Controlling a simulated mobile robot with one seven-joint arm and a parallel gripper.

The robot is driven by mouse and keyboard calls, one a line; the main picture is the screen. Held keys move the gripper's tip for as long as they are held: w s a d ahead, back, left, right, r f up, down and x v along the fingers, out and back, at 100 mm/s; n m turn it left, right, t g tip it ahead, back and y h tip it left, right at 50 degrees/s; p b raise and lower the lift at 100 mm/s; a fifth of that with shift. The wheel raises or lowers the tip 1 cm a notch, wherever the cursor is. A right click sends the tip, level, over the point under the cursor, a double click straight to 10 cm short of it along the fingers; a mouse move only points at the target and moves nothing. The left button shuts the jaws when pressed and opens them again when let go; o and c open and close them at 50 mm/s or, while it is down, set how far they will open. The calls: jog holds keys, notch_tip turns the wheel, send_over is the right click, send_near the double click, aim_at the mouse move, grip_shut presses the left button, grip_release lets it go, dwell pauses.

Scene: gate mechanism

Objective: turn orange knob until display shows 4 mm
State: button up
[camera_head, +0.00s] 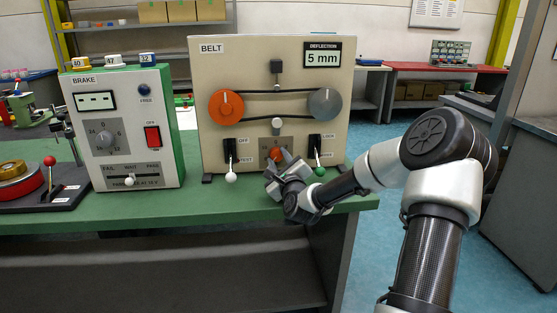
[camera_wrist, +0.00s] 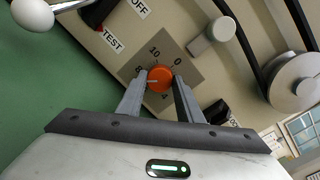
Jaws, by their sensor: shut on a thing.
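The orange knob (camera_wrist: 160,78) sits on a grey dial plate (camera_wrist: 170,45) low on the beige BELT panel (camera_head: 210,75). In the head view the knob (camera_head: 276,154) is partly hidden by my gripper (camera_head: 277,160). In the wrist view my gripper (camera_wrist: 160,85) has one finger on each side of the knob and is shut on it. A white pointer line on the knob points toward the left of that view. The display (camera_head: 322,58) at the panel's upper right reads 5 mm under the word DEFLECTION.
Above the knob a belt joins an orange pulley (camera_head: 227,107) and a grey pulley (camera_head: 325,104). A white-tipped lever (camera_head: 231,176) and a green-tipped lever (camera_head: 319,171) flank my gripper closely. The BRAKE box (camera_head: 150,130) stands to the left on the green bench (camera_head: 150,215).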

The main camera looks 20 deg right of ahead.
jog(key=m, duration=0.4)
jog(key=shift+m, duration=0.4)
jog(key=shift+t, duration=0.3)
jog(key=o, duration=1)
jog(key=shift+o, duration=0.2)
jog(key=s+a+p, duration=0.1)
jog(key=s, duration=0.7)
jog(key=s+a+p, duration=0.2)
jog(key=s, duration=0.7)
jog(key=shift+a+f, duration=0.3)
jog(key=shift+f, duration=0.15)
